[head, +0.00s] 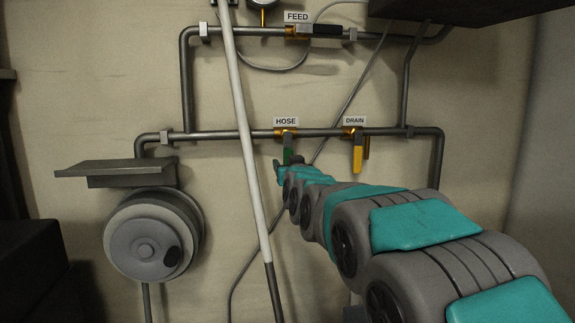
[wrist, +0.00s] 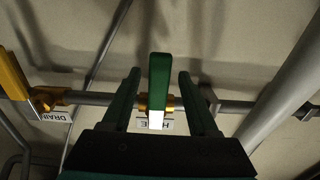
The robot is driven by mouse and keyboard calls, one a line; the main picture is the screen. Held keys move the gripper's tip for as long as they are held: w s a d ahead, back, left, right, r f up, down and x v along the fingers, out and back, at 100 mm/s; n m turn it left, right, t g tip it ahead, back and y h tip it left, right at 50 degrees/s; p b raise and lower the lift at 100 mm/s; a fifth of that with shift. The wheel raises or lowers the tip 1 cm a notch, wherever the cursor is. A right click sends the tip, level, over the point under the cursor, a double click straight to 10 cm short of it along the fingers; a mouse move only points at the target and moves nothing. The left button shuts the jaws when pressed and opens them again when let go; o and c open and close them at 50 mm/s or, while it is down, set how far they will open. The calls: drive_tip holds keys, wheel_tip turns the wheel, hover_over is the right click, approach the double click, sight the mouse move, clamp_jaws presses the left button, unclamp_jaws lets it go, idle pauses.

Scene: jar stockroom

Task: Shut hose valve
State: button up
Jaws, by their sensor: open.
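The hose valve (head: 286,132) is a brass body on the lower pipe, under a HOSE label (head: 286,121). Its lever hangs down, crosswise to the pipe. In the wrist view the lever's green grip (wrist: 160,85) stands between the two fingers of my gripper (wrist: 158,75). The fingers are open, with a visible gap on each side of the grip. In the head view my gripper (head: 284,164) is at the lever's lower end, and my arm hides part of it. The wrist view shows the HOSE label upside down and partly covered.
The drain valve (head: 357,155) with a yellow lever hanging down is just right of the hose valve. The feed valve's black lever (head: 326,30) lies along the upper pipe. A pale slanting pole (head: 244,130) stands close on the left. A round reel (head: 146,245) is at lower left.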

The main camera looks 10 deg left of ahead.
drive_tip(key=v, duration=0.7)
drive_tip(key=shift+s, duration=0.15)
